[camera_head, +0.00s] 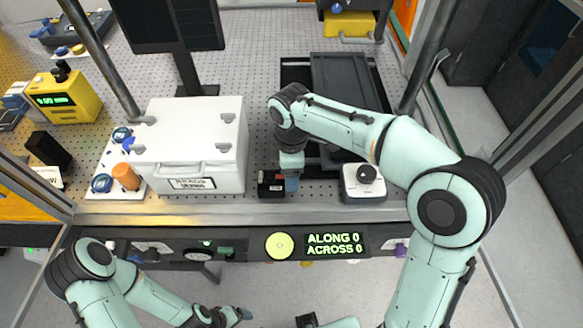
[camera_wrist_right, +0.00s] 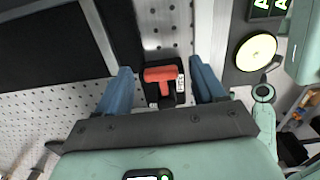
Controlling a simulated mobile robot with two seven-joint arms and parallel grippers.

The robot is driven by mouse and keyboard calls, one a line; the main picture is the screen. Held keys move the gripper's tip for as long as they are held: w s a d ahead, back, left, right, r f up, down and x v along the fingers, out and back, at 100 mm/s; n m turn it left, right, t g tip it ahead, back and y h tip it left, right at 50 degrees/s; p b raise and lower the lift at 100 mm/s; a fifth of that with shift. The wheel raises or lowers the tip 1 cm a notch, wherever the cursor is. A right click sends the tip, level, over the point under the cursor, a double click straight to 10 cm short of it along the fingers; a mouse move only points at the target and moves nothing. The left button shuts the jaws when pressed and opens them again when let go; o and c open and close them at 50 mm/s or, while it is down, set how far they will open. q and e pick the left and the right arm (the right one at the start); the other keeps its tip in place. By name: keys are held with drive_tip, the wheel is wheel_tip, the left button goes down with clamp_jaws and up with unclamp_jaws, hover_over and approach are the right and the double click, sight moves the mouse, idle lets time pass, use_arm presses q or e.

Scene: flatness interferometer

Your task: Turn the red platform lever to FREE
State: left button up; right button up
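The red platform lever (camera_wrist_right: 159,74) sits on a small black base (camera_wrist_right: 165,97) with a white label at its side, in the right wrist view. In the head view the black base (camera_head: 266,190) is at the table's front edge and the lever is mostly hidden. My right gripper (camera_wrist_right: 161,80) is open, with its blue fingers on either side of the lever and visible gaps to it. In the head view my right gripper (camera_head: 290,182) is above and beside the base. My left gripper (camera_head: 238,315) is low in front of the table, away from the lever; its opening is unclear.
A white lidded box (camera_head: 195,150) stands left of the lever. A white unit with a black knob (camera_head: 364,182) stands to its right. A dark tray (camera_head: 345,85) lies behind. The front panel display (camera_head: 335,244) reads ALONG 0, ACROSS 0. Metal posts (camera_head: 425,60) frame the table.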

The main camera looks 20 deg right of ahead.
use_arm(q)
drive_tip(key=w+r+p, duration=0.2)
drive_tip(key=w+r, duration=0.1)
drive_tip(key=shift+r+p, duration=0.25)
drive_tip(key=shift+p, duration=0.1)
use_arm(e)
wheel_tip(320, 180, up, 13)
drive_tip(key=shift+r, duration=0.2)
use_arm(q)
drive_tip(key=shift+s, duration=0.1)
